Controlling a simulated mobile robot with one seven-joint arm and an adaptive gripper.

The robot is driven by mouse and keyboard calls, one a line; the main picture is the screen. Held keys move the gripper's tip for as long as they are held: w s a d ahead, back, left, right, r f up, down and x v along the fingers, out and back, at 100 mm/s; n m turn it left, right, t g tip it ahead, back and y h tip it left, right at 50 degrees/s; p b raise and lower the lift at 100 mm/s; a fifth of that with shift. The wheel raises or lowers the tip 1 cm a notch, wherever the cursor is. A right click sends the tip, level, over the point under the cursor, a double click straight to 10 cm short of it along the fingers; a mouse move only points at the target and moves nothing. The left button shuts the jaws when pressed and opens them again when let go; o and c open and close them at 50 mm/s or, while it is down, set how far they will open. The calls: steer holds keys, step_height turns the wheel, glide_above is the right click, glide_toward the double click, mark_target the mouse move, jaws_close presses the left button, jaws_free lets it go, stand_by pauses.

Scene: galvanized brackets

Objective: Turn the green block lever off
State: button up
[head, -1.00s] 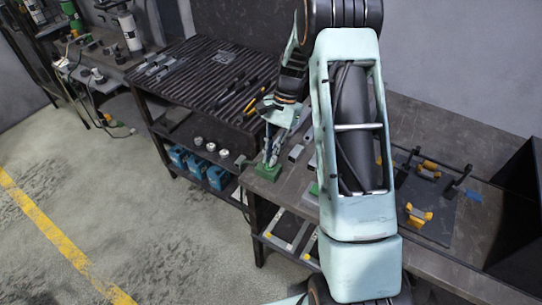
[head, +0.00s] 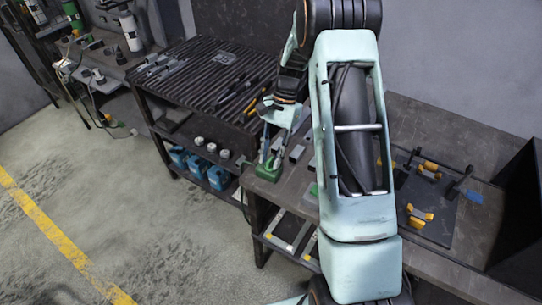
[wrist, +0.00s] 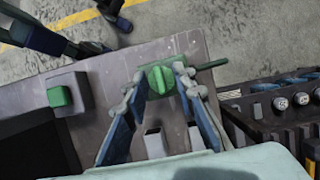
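The green block (head: 268,173) sits at the near left corner of the workbench. In the wrist view its raised green knob (wrist: 160,79) shows at top centre, with a thin green bar (wrist: 208,64) sticking out to the right. My gripper (wrist: 160,74) is open and comes down over the block, one fingertip on each side of the knob. Whether the fingertips touch it I cannot tell. My gripper (head: 272,137) also shows just above the block in the head view. A second green piece on a grey block (wrist: 59,96) stands to the left in the wrist view.
Grey metal pieces (wrist: 154,143) stand on the bench close to my gripper. A slatted table (head: 205,78) with tools is at the left, blue bins (head: 218,177) below it. A dark board with yellow-and-black parts (head: 432,215) lies at right.

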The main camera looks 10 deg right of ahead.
steer(key=v, duration=1.2)
steer(key=shift+s, duration=0.1)
